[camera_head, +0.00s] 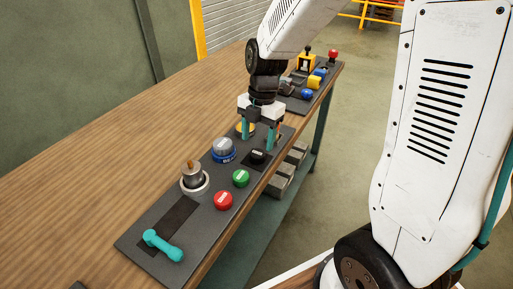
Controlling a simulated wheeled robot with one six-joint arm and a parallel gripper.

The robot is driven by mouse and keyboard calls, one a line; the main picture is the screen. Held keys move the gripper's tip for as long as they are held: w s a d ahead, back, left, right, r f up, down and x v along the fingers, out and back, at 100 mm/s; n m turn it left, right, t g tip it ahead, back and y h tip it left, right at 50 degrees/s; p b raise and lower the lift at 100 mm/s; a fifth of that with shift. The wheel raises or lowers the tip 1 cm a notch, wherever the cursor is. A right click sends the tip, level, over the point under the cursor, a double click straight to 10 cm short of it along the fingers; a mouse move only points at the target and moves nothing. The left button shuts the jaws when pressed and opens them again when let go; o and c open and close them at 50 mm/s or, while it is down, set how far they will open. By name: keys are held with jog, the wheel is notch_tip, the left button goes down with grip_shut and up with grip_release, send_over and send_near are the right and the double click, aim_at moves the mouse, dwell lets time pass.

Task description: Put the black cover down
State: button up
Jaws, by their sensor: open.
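A small black piece (258,158) sits on the dark control panel (150,228), just below my gripper; I cannot tell for sure whether it is the black cover or a knob. My gripper (257,143) points down over the panel with its two teal fingers apart. Nothing shows clearly between the fingers. The black piece is just in front of the fingertips in this view, and I cannot tell whether they touch it.
The panel also bears a green button (240,178), a red button (223,200), a blue-ringed button (223,151), a joystick (192,176) and a teal handle (163,246). A second panel with colored controls lies farther back. The wooden bench (110,185) is clear at left.

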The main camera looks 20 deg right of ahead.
aim_at(260, 150)
notch_tip(260, 150, up, 7)
jog(key=s+d+r+m+t, duration=0.1)
jog(key=s+r+m, duration=0.2)
jog(key=s+m, duration=0.8)
jog(key=s+d+r+m+t+h, duration=0.1)
jog(key=s+r+m, duration=0.3)
jog(key=s+m, duration=0.7)
jog(key=shift+d+m+h, duration=0.3)
jog(key=shift+d+m, duration=0.05)
jog(key=shift+m, duration=0.85)
